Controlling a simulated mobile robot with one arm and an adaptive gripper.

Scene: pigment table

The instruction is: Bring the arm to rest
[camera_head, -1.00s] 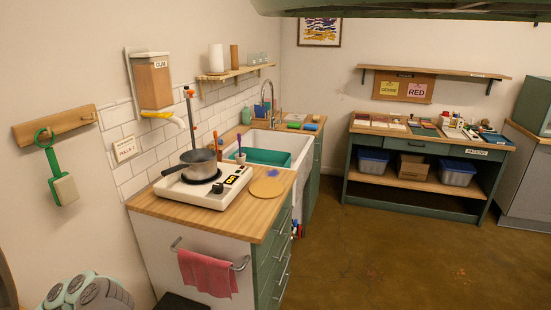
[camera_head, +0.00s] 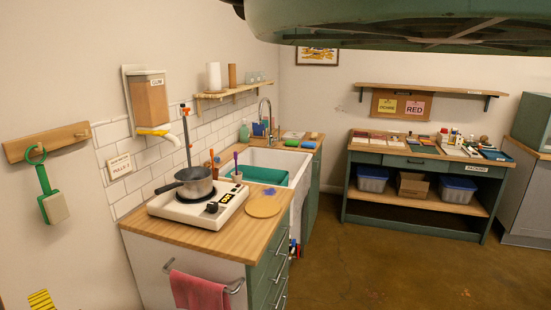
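My gripper does not show, and I cannot tell its opening or what it holds. No part of my arm can be made out with certainty. A small yellow piece with dark stripes (camera_head: 42,300) shows at the lower left edge; I cannot tell whether it is mine.
A wooden counter (camera_head: 200,238) carries a white hotplate (camera_head: 165,208) with a grey pot (camera_head: 195,184) on it, and a round board (camera_head: 263,206). A sink (camera_head: 297,165) is behind. A packing table (camera_head: 408,160) stands at the back right. The brown floor (camera_head: 400,270) between is clear.

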